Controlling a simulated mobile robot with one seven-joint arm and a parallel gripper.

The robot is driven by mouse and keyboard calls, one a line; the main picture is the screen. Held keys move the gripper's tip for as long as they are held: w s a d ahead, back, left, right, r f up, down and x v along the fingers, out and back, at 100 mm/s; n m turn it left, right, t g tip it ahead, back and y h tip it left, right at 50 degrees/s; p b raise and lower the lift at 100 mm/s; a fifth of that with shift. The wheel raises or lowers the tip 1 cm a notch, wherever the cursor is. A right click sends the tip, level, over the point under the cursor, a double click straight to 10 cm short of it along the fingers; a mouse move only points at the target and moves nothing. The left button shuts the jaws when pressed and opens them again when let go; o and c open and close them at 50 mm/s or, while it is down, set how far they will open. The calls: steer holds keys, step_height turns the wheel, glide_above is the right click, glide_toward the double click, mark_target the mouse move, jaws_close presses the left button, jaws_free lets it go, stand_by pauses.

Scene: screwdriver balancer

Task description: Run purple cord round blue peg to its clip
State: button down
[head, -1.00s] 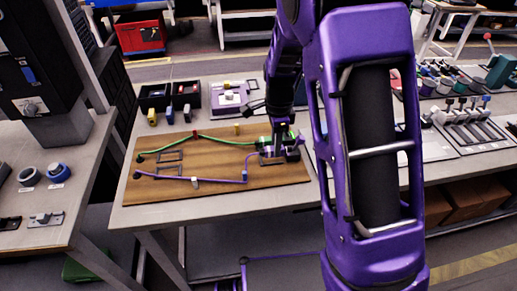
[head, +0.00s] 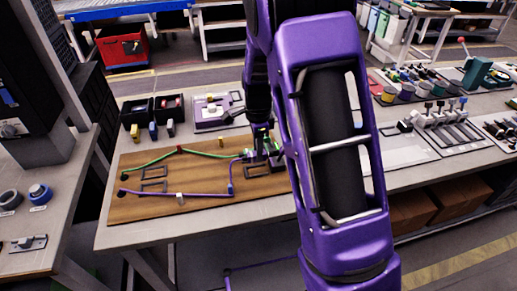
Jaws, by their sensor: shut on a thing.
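The purple cord (head: 205,195) runs on the wooden board (head: 150,210) from a dark end piece at the left, past a white peg (head: 180,196), to the blue peg (head: 230,189). There it bends and rises toward the back, then right to my gripper. My gripper (head: 261,157) is low over the right part of the board, behind and right of the blue peg. It is shut on the purple cord; its fingertips are small and partly hidden. I cannot tell which clip belongs to the purple cord.
A green cord (head: 155,160) runs along the board's back past a red peg (head: 180,150), ending near my gripper. Black bins (head: 152,107) and a purple device (head: 210,112) stand farther back. My arm hides the board's right end.

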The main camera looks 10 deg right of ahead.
steer(key=shift+f, duration=0.1)
stand_by(0.5)
steer(key=shift+a+f+b, duration=0.1)
steer(key=shift+f+b, duration=1.05)
steer(key=shift+f, duration=0.65)
steer(key=shift+f+b, duration=0.3)
steer(key=shift+f, duration=0.35)
steer(key=c, duration=0.6)
jaws_free()
step_height(320, 180, up, 18)
steer(key=shift+f+p, duration=0.25)
steer(key=shift+p, duration=0.9)
